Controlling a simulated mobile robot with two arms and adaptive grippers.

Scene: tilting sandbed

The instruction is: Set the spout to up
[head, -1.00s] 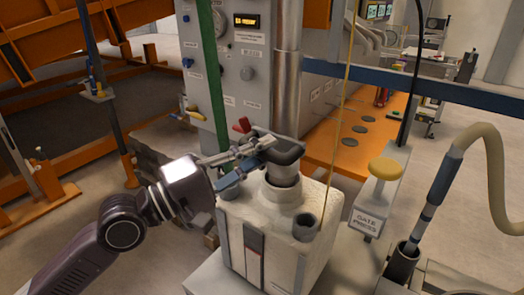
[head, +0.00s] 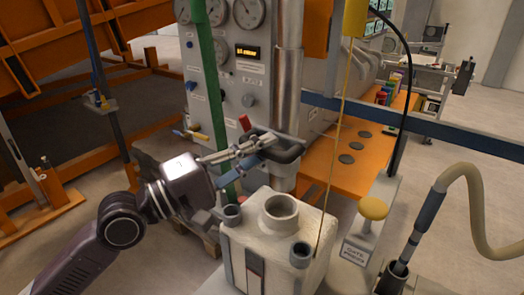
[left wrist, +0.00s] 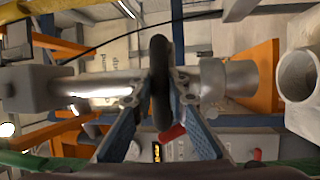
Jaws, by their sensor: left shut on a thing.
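The spout (head: 284,178) is a metal sleeve on an upright pipe, with a dark handle ring (head: 288,152) around it. It hangs just behind and above the open neck (head: 280,209) of the white tank. My left gripper (head: 266,148) is shut on the near left side of the ring. In the left wrist view the ring (left wrist: 160,82) stands edge-on between my two blue fingers, and the spout's flanged end (left wrist: 226,80) is apart from the tank's neck (left wrist: 297,75). My right gripper is not in view.
A grey control panel (head: 235,80) with gauges and a red lever (head: 244,122) stands behind my gripper. A green post (head: 214,90) rises close to it. A yellow knob (head: 373,208) and a hose (head: 487,215) are to the right.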

